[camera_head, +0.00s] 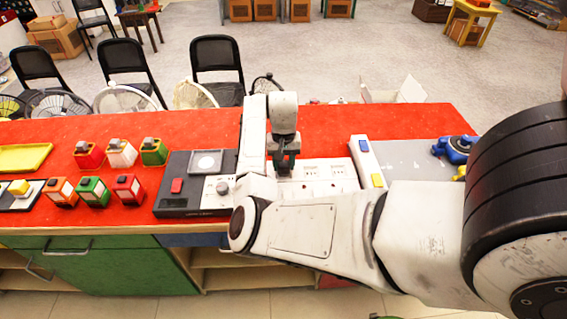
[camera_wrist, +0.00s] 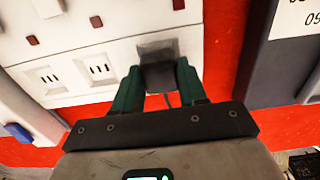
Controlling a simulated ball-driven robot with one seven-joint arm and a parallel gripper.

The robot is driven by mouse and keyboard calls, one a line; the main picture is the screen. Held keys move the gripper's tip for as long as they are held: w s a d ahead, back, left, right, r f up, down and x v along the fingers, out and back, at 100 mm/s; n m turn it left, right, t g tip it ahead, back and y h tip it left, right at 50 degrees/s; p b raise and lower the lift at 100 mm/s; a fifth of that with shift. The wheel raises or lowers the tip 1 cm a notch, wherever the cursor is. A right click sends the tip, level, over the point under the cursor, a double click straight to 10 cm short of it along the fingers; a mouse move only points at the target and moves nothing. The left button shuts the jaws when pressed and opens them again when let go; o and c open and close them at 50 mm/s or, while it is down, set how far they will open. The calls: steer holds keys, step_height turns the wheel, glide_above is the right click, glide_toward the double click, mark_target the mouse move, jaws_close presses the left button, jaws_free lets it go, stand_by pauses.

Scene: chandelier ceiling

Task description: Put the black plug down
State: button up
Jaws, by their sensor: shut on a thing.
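The black plug (camera_wrist: 158,77) is between the two green fingers of my gripper (camera_wrist: 160,86) in the wrist view, and the gripper is shut on it. The plug is over one end of the white socket panel (camera_wrist: 100,60), with a darker patch at its far side. I cannot tell whether it touches the panel or sits in a socket. In the head view my gripper (camera_head: 284,160) points down over the left part of the socket panel (camera_head: 330,172), and the plug is mostly hidden there.
A black and grey device with a red button (camera_head: 176,186) stands left of the panel on the red tabletop (camera_head: 420,120). A grey board (camera_head: 408,158) with a blue clamp (camera_head: 452,148) is to the right. Several coloured switch boxes (camera_head: 93,190) stand at left.

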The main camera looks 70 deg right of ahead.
steer(key=shift+f, duration=0.45)
steer(key=o, duration=1.1)
steer(key=shift+f, duration=0.15)
steer(key=shift+c, duration=0.2)
